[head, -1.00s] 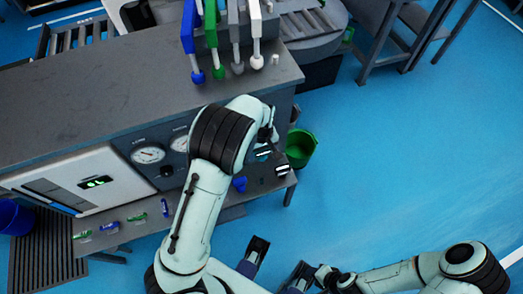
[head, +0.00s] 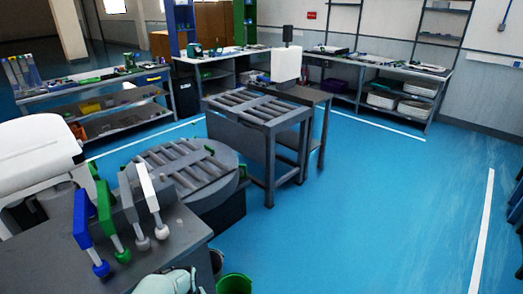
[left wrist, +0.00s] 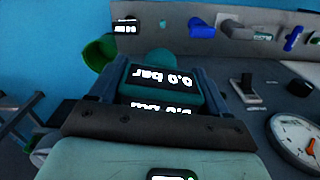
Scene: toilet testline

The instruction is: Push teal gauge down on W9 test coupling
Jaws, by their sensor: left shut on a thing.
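The teal gauge (left wrist: 165,72) is between the fingers of my left gripper (left wrist: 158,92) in the left wrist view. Its dark display reads 0.0 bar, upside down in the picture. The gripper is shut on it. I see no W9 label, and what lies under the gauge is hidden, so I cannot tell whether it touches a coupling. In the head view only a pale part of my arm shows at the bottom edge. My right gripper is in neither view.
In the left wrist view, a dial (left wrist: 298,138) and a small switch-like part (left wrist: 245,92) are on the right. A blue part (left wrist: 203,29) and others line the ledge. A green bucket (head: 234,284) stands beside the bench in the head view. Blue floor to the right is open.

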